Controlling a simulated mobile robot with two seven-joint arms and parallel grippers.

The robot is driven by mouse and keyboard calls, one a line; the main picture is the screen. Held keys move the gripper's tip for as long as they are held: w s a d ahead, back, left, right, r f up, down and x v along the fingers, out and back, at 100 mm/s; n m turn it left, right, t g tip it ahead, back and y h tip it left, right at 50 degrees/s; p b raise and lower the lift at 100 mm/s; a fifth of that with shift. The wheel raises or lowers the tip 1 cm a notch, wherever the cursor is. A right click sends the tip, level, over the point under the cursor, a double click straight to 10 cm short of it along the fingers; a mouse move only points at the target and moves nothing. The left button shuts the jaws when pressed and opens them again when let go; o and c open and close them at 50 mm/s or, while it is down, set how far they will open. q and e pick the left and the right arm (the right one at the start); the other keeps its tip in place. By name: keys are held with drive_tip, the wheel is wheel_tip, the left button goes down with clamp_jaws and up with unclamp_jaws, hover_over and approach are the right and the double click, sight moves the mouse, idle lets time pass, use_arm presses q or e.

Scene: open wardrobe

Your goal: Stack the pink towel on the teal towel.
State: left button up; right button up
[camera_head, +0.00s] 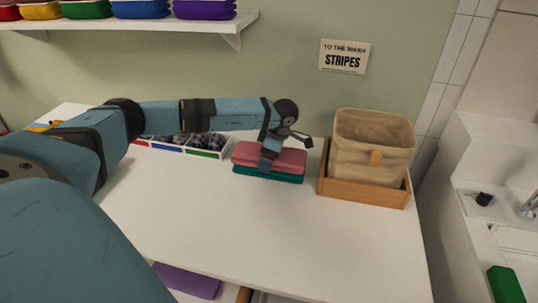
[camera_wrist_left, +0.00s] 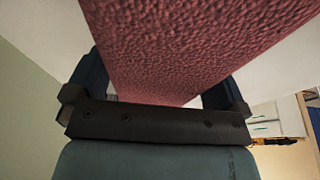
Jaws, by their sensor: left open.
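The pink towel (camera_head: 290,157) lies folded on top of the folded teal towel (camera_head: 285,178) on the white counter, with their edges roughly lined up. My left gripper (camera_head: 269,160) is at the pink towel, reaching over it from behind and the left. Its jaws are open. In the left wrist view the pink towel (camera_wrist_left: 190,45) fills the space in front of the gripper, between its dark fingers, very close. The teal towel does not show there. I cannot tell whether a finger touches the pink towel. My right gripper is not in view.
A beige fabric bin (camera_head: 372,140) stands in a wooden tray (camera_head: 362,192) just right of the stack. A divided white box (camera_head: 185,148) with dark items is at the left, under my arm. A shelf (camera_head: 130,22) of folded towels hangs above. The counter's front is clear.

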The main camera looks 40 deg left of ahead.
use_arm(q)
drive_tip(key=shift+r, duration=0.1)
wheel_tip(320, 180, up, 9)
drive_tip(key=p, duration=0.6)
idle(0.6)
